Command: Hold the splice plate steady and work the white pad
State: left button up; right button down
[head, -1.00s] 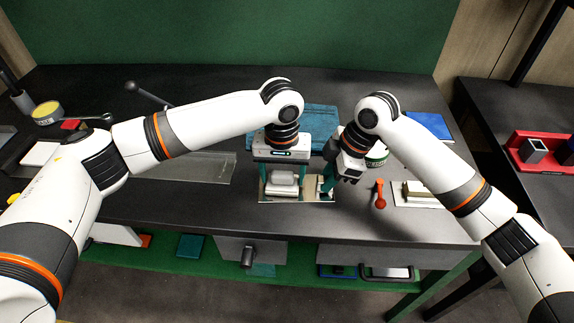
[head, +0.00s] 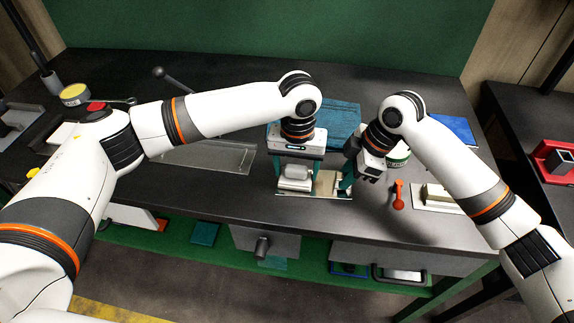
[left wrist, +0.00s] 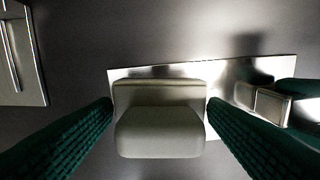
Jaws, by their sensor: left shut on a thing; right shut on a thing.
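A flat, shiny splice plate (head: 316,196) lies on the dark bench; it also shows in the left wrist view (left wrist: 228,72). A pale, rounded block (head: 293,184) stands on its left part. My left gripper (head: 296,170) points down, its green fingers closed on either side of that block (left wrist: 160,132). My right gripper (head: 346,181) is tilted down at the plate's right end, shut.
An orange-red tool (head: 398,195) and a pale block on a plate (head: 438,195) lie to the right. A clear tray (head: 208,155) is at left. The bench front is mostly clear.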

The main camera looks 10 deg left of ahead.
pick_arm(q)
jog(key=shift+d, duration=0.85)
jog(key=shift+w+d+r, duration=0.1)
jog(key=shift+d, duration=0.1)
jog(key=shift+r, duration=3.95)
jog(key=shift+f, duration=0.1)
